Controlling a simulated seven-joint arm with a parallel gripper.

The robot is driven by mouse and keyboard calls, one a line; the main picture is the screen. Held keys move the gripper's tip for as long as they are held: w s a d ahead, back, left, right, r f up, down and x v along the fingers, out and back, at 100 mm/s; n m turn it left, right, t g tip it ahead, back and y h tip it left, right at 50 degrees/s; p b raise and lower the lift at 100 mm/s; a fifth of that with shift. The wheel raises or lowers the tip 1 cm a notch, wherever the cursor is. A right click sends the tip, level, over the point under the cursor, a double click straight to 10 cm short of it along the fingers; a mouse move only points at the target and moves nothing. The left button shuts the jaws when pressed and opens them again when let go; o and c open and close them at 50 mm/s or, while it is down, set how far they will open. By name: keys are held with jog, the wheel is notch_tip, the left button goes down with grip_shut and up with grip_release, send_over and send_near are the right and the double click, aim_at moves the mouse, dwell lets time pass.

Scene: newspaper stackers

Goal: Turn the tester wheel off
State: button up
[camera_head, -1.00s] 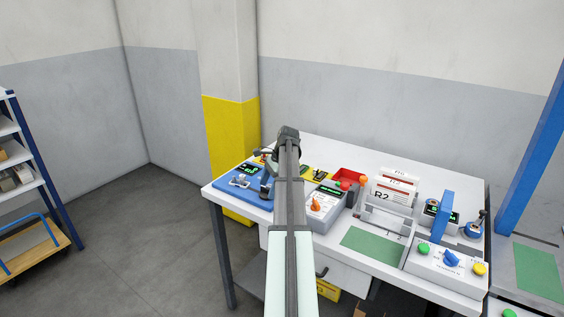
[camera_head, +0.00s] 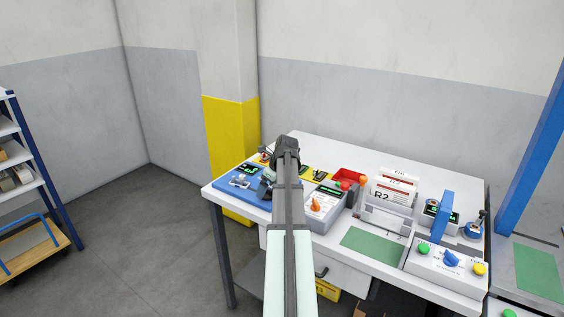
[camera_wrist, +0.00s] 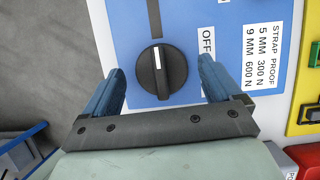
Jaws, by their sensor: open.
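The tester wheel (camera_wrist: 162,71) is a round black knob on a blue panel (camera_wrist: 183,25) in the wrist view. Its white pointer line points up in the picture, slightly tilted. An "OFF" label (camera_wrist: 207,42) is to the right of the wheel. My gripper (camera_wrist: 161,66) is open, with one blue finger on each side of the wheel. Gaps show between the fingers and the wheel. In the head view, the blue tester (camera_head: 226,185) is at the table's left end; my arm hides part of it and the wheel cannot be made out.
A strap proof label (camera_wrist: 264,55) is at the wrist view's right. On the white table (camera_head: 310,149), a grey box with an orange knob (camera_head: 316,204), a red bin (camera_head: 349,176), an R2 paper stack (camera_head: 384,196) and a control box (camera_head: 448,265) stand to the right of my arm.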

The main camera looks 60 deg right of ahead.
jog(key=shift+a+m, duration=0.1)
jog(key=shift+m, duration=0.4)
jog(key=s+r+n+g+y, duration=0.1)
jog(key=s+r+n, duration=0.5)
jog(key=r+n, duration=0.6)
jog(key=shift+s+r+n+g, duration=0.15)
jog(key=shift+r+n+g, duration=0.15)
jog(key=shift+r+n, duration=0.15)
jog(key=shift+a, duration=0.1)
dwell(0.3)
jog(key=shift+a+f, duration=0.1)
dwell(0.4)
